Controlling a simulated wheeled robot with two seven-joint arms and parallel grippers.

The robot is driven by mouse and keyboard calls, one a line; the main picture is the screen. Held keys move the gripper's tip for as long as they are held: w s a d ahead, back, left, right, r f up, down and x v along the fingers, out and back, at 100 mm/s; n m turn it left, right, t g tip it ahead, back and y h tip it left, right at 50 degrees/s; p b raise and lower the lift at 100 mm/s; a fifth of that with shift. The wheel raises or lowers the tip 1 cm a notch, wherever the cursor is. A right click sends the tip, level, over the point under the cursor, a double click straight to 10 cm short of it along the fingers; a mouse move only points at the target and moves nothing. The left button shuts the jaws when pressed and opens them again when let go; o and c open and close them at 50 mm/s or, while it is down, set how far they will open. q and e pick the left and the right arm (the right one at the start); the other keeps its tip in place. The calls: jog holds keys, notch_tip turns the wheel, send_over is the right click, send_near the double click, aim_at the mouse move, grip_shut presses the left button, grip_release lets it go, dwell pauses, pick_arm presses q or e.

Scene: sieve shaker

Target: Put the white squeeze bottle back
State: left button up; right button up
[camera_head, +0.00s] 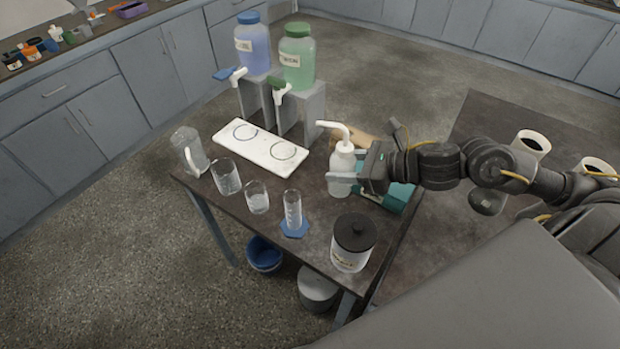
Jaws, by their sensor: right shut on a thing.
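The white squeeze bottle (342,162) with its bent white spout stands upright over the right part of the dark table. My right gripper (346,180) reaches in from the right and is shut on the bottle's body. I cannot tell whether the bottle's base touches the table. A teal object (398,197) lies beside and partly behind the gripper. My left gripper does not show.
A glass pitcher (189,152), beakers (225,176) and (257,197), and a graduated cylinder (293,212) stand along the table's front. A white tray (261,146) and blue (253,47) and green (297,58) dispensers stand behind.

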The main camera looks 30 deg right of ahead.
jog(key=shift+f, duration=0.55)
jog(key=shift+w+a, duration=0.1)
jog(key=shift+w, duration=0.45)
jog(key=shift+w+d+f+p, duration=0.2)
jog(key=shift+w+f+p, duration=1.25)
jog(key=shift+w+f, duration=1.85)
jog(key=shift+w+d+f+p, duration=0.2)
jog(key=shift+w+f+p, duration=1.25)
jog(key=shift+w+f, duration=1.85)
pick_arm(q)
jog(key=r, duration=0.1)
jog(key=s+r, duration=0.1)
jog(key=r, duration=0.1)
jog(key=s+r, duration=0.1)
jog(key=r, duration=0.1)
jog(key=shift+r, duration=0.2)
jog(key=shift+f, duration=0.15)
